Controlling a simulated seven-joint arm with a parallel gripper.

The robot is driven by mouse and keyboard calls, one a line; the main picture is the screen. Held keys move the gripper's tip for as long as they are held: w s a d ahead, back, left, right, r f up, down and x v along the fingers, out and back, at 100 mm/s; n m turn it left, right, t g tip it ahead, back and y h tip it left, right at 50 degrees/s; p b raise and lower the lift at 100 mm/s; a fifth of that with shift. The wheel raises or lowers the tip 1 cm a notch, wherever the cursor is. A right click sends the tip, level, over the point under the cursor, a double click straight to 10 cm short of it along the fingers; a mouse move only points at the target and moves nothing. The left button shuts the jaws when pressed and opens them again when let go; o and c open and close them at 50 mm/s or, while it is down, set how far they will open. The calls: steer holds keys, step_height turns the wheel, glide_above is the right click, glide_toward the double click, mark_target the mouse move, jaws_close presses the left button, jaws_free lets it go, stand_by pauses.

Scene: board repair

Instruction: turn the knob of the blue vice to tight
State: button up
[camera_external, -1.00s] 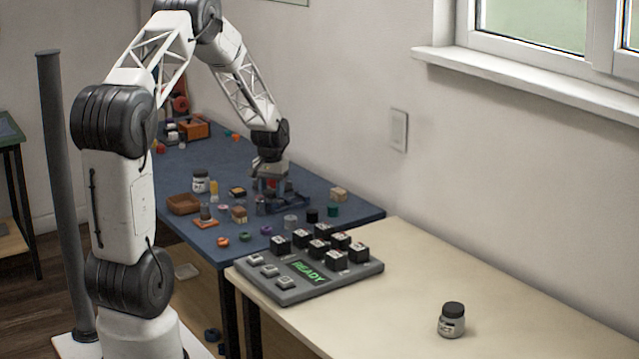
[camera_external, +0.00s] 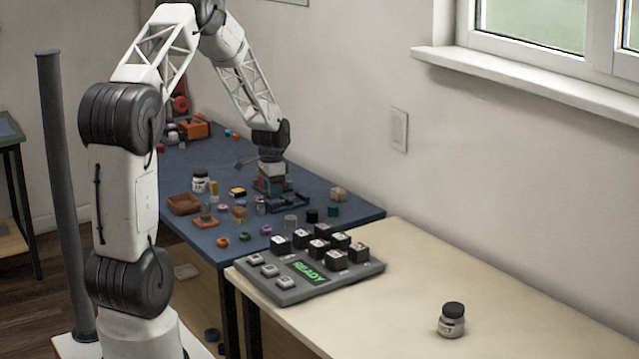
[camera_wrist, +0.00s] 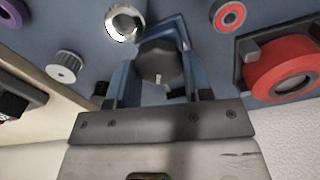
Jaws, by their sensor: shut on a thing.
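The blue vice (camera_external: 291,203) sits on the blue table mat under my gripper, partly hidden by it. In the wrist view, its blue frame (camera_wrist: 172,28) shows beyond the dark faceted knob (camera_wrist: 160,62), which has a small pale mark on its face. My gripper (camera_wrist: 160,82) points down, with one finger on each side of the knob, shut on it. In the external view, my gripper (camera_external: 271,187) is low at the vice and the knob is too small to make out.
A button panel reading READY (camera_external: 309,272) stands in front; the wall is close behind.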

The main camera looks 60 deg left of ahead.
steer(key=shift+m, duration=0.5)
steer(key=o, duration=0.9)
steer(key=shift+r, duration=0.1)
steer(key=shift+r, duration=3.8)
